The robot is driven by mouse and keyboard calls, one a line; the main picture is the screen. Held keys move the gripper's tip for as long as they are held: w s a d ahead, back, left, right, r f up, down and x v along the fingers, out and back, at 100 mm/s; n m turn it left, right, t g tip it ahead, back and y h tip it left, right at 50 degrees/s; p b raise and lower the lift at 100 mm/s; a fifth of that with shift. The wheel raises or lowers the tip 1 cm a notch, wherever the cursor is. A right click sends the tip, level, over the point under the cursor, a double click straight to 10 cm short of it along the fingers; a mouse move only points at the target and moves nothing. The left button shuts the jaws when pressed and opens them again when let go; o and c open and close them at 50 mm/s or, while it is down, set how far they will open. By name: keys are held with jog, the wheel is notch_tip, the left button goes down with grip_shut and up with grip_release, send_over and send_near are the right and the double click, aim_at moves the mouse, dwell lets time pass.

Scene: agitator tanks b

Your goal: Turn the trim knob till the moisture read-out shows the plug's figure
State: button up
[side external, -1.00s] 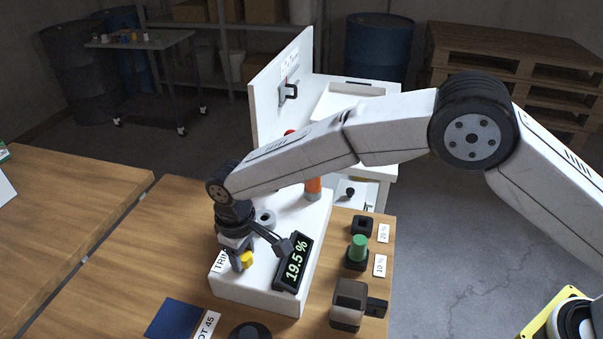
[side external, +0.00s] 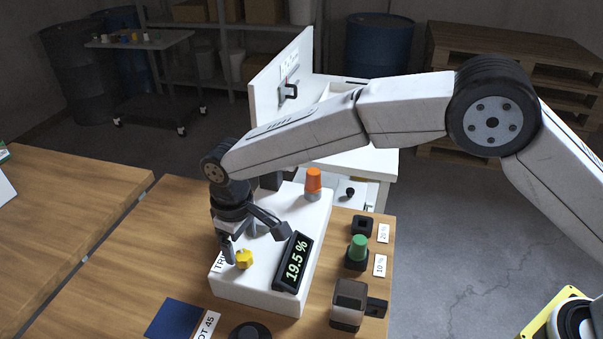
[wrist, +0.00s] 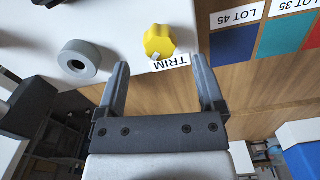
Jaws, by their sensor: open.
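The yellow trim knob (side external: 244,259) stands on the front of the white housing (side external: 232,286), by the TRIM label. It also shows in the wrist view (wrist: 159,41), beyond my fingertips. My gripper (side external: 239,243) is open and empty, above and just behind the knob, apart from it. The moisture read-out (side external: 293,262) shows 19.5 %. A green plug (side external: 359,247) sits upright in a black socket beside the 10 % label (side external: 380,265). The socket (side external: 362,226) by the 20 % label (side external: 383,233) is empty.
An orange-topped part (side external: 314,182) stands at the housing's back. A dark box-like cup (side external: 349,300) stands at right. A blue square (side external: 173,318) with a LOT 45 card lies at front left.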

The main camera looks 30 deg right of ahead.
aim_at(247, 252)
jog(key=shift+r, duration=1.95)
jog(key=shift+w+d, duration=0.1)
jog(key=shift+d, duration=0.4)
jog(key=s+d+r+m+t, duration=0.1)
jog(key=s+d+m, duration=0.1)
jog(key=d, duration=0.8)
jog(key=s+d+m, duration=0.1)
jog(key=d+m, duration=0.1)
jog(key=d, duration=0.7)
jog(key=s+d+f+m+t, duration=0.1)
jog(key=s+d+f+m, duration=0.1)
jog(key=s+d, duration=1.2)
jog(key=shift+s+d+m+t, duration=0.3)
jog(key=shift+s+d+m, duration=0.05)
jog(key=shift+m, duration=0.25)
